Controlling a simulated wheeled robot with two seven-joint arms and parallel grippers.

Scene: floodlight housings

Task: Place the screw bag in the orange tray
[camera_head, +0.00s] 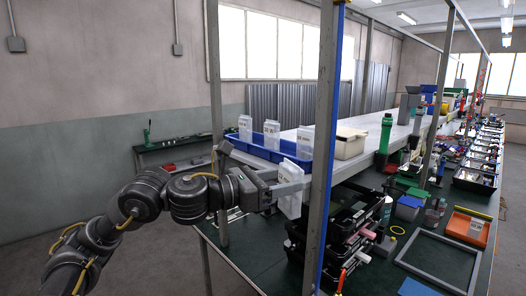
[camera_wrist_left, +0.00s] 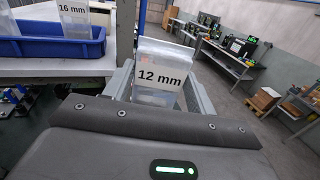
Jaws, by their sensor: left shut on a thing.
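My left gripper (camera_head: 290,187) is shut on a clear screw bag (camera_head: 291,204) and holds it in front of the shelf, near the upright post. In the left wrist view the bag (camera_wrist_left: 160,76) stands between the fingers with a "12 mm" label. The orange tray (camera_head: 469,227) lies on the dark green bench at the far right, well away from the gripper. A blue bin (camera_head: 262,150) on the white upper shelf holds other clear bags (camera_head: 271,134); the wrist view shows one labelled "16 mm" (camera_wrist_left: 74,20). My right gripper is not in view.
A grey upright post with a blue edge (camera_head: 325,140) stands just right of the gripper. Stacked black trays (camera_head: 335,235) sit on the bench below. A grey rectangular frame (camera_head: 438,264) lies before the orange tray. A green bottle (camera_head: 384,140) and a beige box (camera_head: 350,143) stand farther along.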

